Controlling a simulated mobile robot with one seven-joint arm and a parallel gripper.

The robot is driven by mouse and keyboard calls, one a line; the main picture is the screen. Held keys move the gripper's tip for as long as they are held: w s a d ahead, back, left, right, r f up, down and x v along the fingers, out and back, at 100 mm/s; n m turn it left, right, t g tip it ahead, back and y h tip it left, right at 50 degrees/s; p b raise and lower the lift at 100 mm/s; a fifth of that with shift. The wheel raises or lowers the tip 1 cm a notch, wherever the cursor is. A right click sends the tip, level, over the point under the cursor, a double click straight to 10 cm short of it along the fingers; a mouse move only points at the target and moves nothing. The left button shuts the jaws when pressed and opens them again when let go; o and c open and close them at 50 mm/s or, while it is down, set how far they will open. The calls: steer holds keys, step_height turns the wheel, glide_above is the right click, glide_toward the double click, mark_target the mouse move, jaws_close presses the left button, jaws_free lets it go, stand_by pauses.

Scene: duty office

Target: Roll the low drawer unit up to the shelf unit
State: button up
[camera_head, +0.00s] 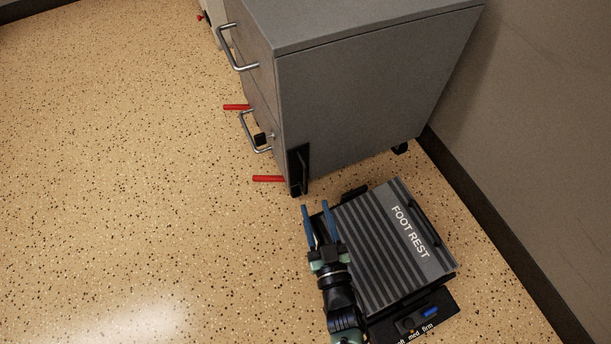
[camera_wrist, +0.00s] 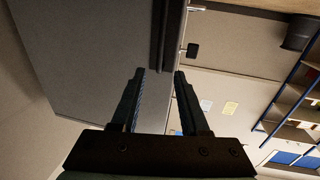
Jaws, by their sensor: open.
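The low drawer unit (camera_head: 365,85) is a grey cabinet on casters at the upper middle of the head view, by the right wall. Its front has metal bar handles and faces left. A black upright grip (camera_head: 299,168) is on its near side at the front corner. Two red levers (camera_head: 268,179) stick out low at the front. My gripper (camera_head: 315,208) is open and empty, just short of the black grip. In the wrist view, the drawer unit's grey side (camera_wrist: 85,55) fills the left, beyond my open gripper (camera_wrist: 160,72). A blue-framed shelf unit (camera_wrist: 290,100) shows at the right.
A ribbed foot rest (camera_head: 370,250) lies right beside my gripper and arm, close to the drawer unit's near side. The wall's dark skirting (camera_head: 490,240) runs along the right. A pale object (camera_head: 211,22) stands beyond the drawer unit. The speckled floor (camera_head: 120,170) at left is clear.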

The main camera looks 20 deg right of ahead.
mark_target(306, 176)
steer(key=w+b, duration=0.1)
steer(key=w, duration=0.2)
steer(key=w+d+b, duration=0.1)
steer(key=w+b, duration=0.1)
steer(key=w, duration=0.1)
steer(key=w+b, duration=0.1)
steer(key=w, duration=0.2)
steer(key=shift+w+d+f, duration=0.1)
steer(key=shift+w+d, duration=0.15)
steer(key=shift+w+d+b, duration=0.1)
steer(key=shift+w+b, duration=0.2)
steer(key=shift+w, duration=0.2)
jaws_close()
stand_by(0.5)
